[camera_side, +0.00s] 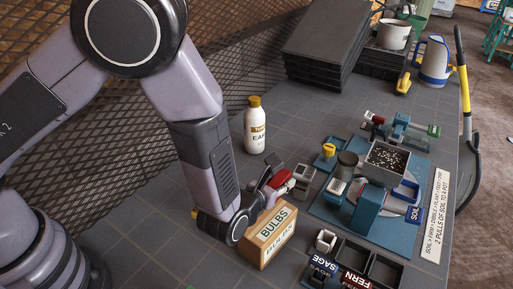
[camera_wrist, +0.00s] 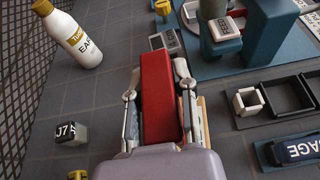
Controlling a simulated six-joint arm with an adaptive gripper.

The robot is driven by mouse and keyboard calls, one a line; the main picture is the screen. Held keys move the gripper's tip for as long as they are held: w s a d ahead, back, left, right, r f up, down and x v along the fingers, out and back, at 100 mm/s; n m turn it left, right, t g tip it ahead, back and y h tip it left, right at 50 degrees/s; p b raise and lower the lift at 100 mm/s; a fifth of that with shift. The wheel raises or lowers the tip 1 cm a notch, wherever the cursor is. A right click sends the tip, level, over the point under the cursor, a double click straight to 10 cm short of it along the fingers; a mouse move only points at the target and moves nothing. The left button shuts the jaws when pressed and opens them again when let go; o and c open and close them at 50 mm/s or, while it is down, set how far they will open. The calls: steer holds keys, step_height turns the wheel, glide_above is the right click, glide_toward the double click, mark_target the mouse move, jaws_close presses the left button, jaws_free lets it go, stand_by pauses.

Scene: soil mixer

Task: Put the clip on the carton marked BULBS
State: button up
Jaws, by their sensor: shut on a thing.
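The carton marked BULBS (camera_side: 268,240) is a tan box with pale labels, standing upright on the grey bench in the side view. In the wrist view the red clip (camera_wrist: 157,95) lies lengthwise between the two fingers of my gripper (camera_wrist: 157,80). A tan edge of the carton (camera_wrist: 203,118) shows beside the right finger; the rest is hidden. I cannot tell whether the clip touches the carton.
A white bottle with a yellow cap (camera_side: 255,130) stands behind my gripper. The soil mixer on its blue base (camera_side: 325,208) is to the right. Dark trays (camera_side: 352,253) and SAGE and FERN labels (camera_side: 355,280) are at front right. A J7 block (camera_wrist: 72,132) lies left.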

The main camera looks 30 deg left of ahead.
mark_target(279, 204)
steer(key=shift+f, duration=2.4)
steer(key=shift+f, duration=0.15)
steer(key=o, duration=0.9)
steer(key=shift+c, duration=0.2)
